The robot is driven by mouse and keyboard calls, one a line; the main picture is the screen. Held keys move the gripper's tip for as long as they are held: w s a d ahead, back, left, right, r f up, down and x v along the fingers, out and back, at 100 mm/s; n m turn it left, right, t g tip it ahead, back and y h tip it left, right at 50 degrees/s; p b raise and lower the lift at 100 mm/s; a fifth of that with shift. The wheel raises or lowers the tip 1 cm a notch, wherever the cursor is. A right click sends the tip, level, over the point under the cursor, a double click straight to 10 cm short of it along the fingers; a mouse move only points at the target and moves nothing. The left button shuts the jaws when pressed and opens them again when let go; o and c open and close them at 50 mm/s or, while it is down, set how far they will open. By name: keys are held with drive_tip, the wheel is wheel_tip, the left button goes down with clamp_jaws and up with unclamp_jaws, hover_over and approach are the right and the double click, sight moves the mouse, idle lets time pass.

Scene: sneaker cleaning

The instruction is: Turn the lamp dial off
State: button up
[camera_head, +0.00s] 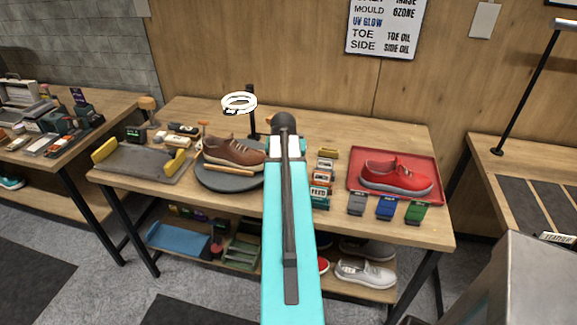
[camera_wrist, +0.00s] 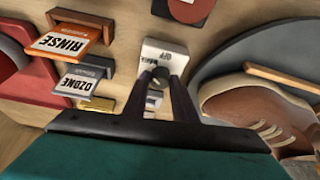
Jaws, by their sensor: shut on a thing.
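The lamp dial (camera_wrist: 160,73) is a small dark knob on a pale plate (camera_wrist: 168,50) in the wrist view. The plate carries the word OFF and another word that is partly covered. My gripper (camera_wrist: 159,80) has its two dark fingers closed in on the dial, one on each side. The fingers hide part of the dial, and I cannot tell exactly where it points. The white ring lamp (camera_head: 239,103) stands on a dark post behind the brown shoe in the head view. My arm hides the dial and the fingertips there.
A brown shoe (camera_head: 233,153) sits on a round grey stand (camera_head: 215,181), close beside my gripper. A red shoe (camera_head: 396,172) rests on a red tray (camera_head: 431,160) at right.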

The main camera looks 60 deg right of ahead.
drive_tip(key=m+g, duration=0.1)
drive_tip(key=m, duration=0.2)
drive_tip(key=m+g+b, duration=0.1)
drive_tip(key=m, duration=0.2)
drive_tip(key=shift+w, duration=0.2)
drive_tip(key=m+g+b, duration=0.1)
drive_tip(key=m, duration=0.3)
drive_tip(key=shift+w+g, duration=0.1)
drive_tip(key=shift+g, duration=0.3)
drive_tip(key=o, duration=1)
drive_tip(key=shift+o, duration=0.2)
drive_tip(key=shift+r, duration=0.1)
drive_tip(key=b+v, duration=0.2)
drive_tip(key=v, duration=1.1)
drive_tip(key=shift+r+b, duration=0.3)
drive_tip(key=shift+b, duration=0.05)
drive_tip(key=shift+w+r, duration=0.15)
